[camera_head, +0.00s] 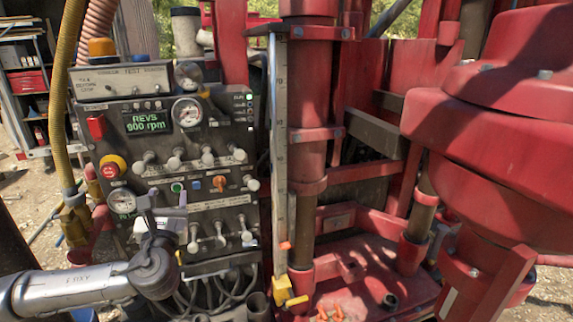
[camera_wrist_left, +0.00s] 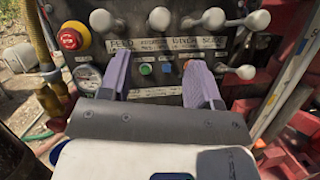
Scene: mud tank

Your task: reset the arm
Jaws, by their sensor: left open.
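My left arm (camera_head: 75,287) comes in from the lower left in the head view. Its gripper (camera_head: 165,200) is in front of the lower half of the grey control panel (camera_head: 150,92). In the left wrist view its two purple fingers stand apart, and the gripper (camera_wrist_left: 158,70) is open and empty. Between the fingers the panel shows a green button (camera_wrist_left: 145,69) and a blue button (camera_wrist_left: 167,67). Whether the fingertips touch the panel is unclear. My right gripper is not in view.
The panel has several white-knobbed levers (camera_head: 208,155), a red stop button (camera_head: 114,166) and a display (camera_head: 147,122) reading 900 rpm. Yellow hoses (camera_head: 62,120) hang at the left. A red upright column (camera_head: 308,130) and large red machinery (camera_head: 500,140) stand to the right.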

